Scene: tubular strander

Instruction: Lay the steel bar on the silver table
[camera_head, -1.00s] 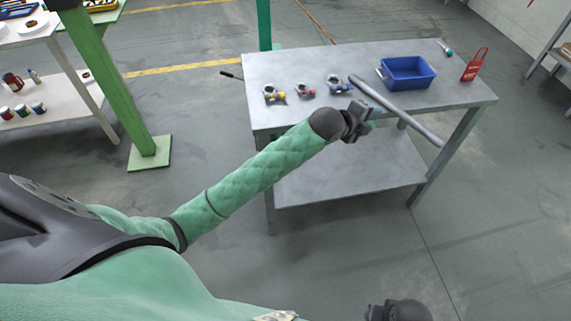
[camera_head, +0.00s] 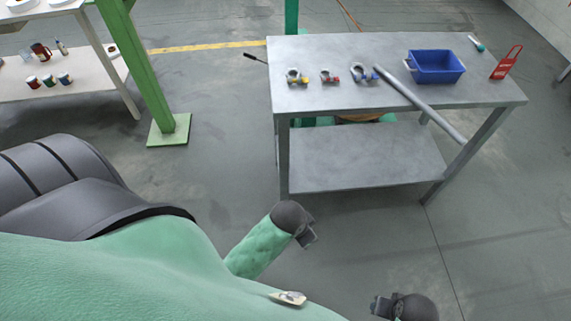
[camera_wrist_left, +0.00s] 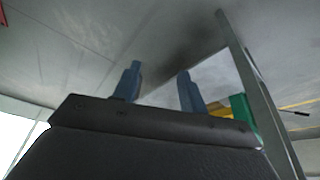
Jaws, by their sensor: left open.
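The steel bar (camera_head: 424,107) is a long grey rod lying slantwise on the silver table (camera_head: 345,93). Its far end rests on the tabletop beside the blue bin, and its near end sticks out past the table's front edge. My left gripper (camera_head: 309,238) is drawn back in front of the table, well apart from the bar. In the left wrist view its two blue fingers (camera_wrist_left: 158,84) stand apart with nothing between them. My right gripper (camera_head: 378,308) is at the bottom edge of the head view, and its jaws are too small and partly hidden to judge.
A blue bin (camera_head: 436,68) stands right of the bar's far end. Several small shackles (camera_head: 331,76) lie to its left. A red tag-like stand (camera_head: 507,62) is at the table's right. A green post (camera_head: 150,75) and a shelf stand at left. The floor before the table is clear.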

